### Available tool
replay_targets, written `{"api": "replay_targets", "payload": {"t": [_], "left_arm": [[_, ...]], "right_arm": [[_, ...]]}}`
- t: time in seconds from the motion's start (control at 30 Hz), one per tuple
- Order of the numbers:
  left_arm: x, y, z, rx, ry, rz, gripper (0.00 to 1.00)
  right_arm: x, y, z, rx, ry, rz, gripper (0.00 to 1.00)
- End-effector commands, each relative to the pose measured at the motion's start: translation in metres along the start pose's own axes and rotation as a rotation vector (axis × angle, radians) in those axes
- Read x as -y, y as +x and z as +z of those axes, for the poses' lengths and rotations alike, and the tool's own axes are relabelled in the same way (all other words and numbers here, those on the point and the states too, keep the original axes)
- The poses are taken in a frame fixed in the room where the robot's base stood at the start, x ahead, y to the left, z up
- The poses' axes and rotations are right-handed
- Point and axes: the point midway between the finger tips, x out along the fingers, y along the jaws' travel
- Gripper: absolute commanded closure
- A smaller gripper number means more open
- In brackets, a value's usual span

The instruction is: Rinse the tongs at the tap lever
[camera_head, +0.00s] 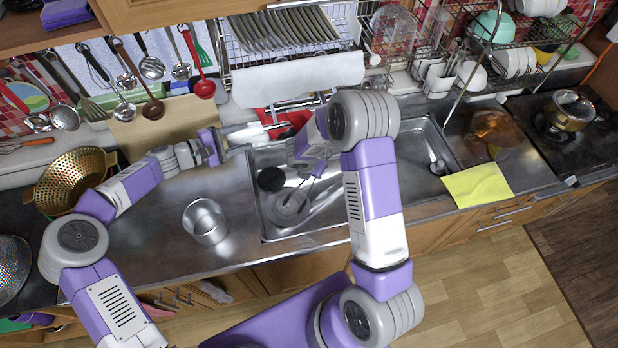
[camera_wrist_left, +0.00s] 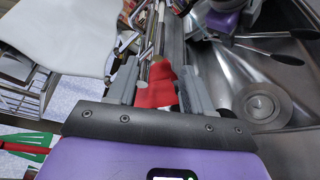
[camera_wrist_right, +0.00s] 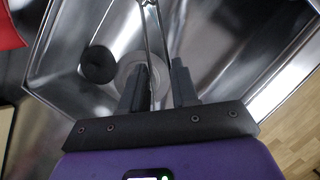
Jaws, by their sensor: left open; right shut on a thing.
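My right gripper (camera_wrist_right: 160,80) is shut on the thin metal tongs (camera_wrist_right: 148,20) over the sink. My right arm hides most of the tongs in the head view. In the left wrist view, two thin arms with dark tips, apparently the tongs (camera_wrist_left: 290,59), reach out from my right gripper (camera_wrist_left: 222,22). My left gripper (camera_head: 238,138) is open at the sink's back left. A red piece (camera_wrist_left: 157,84), apparently the tap lever, lies between its fingers; I cannot tell whether they touch it. The tap spout is not clearly seen.
The sink (camera_head: 262,222) holds a round drain (camera_head: 288,208) and a black round thing (camera_head: 271,179). A metal pot (camera_head: 205,221) stands on the counter left of it. Utensils hang along the back.

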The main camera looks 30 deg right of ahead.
Motion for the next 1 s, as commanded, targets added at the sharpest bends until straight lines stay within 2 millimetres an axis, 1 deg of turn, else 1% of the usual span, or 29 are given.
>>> {"api": "replay_targets", "payload": {"t": [0.2,0.4,0.57,0.67,0.73,0.9,1.0], "left_arm": [[0.004,0.001,-0.003,0.000,0.000,0.000,0.49],[0.004,0.001,-0.002,0.000,0.000,0.000,0.49],[0.003,0.005,-0.001,0.008,0.027,-0.021,0.74],[0.001,0.016,0.003,0.030,0.095,-0.083,0.89],[-0.001,0.026,0.008,0.050,0.170,-0.156,1.00],[-0.006,0.051,0.021,0.084,0.393,-0.418,1.00],[-0.013,0.059,0.030,0.073,0.518,-0.590,1.00]], "right_arm": [[0.006,0.000,-0.001,0.000,0.000,0.001,1.00],[0.007,0.000,-0.001,0.000,0.000,0.001,1.00],[0.007,0.000,-0.001,0.000,0.000,0.001,1.00],[0.007,0.000,-0.001,0.000,0.000,0.000,1.00],[0.007,0.000,-0.001,0.000,0.000,0.000,1.00],[0.007,0.000,-0.001,0.000,0.000,0.000,1.00],[0.007,0.000,-0.001,0.000,0.000,0.000,1.00]]}}
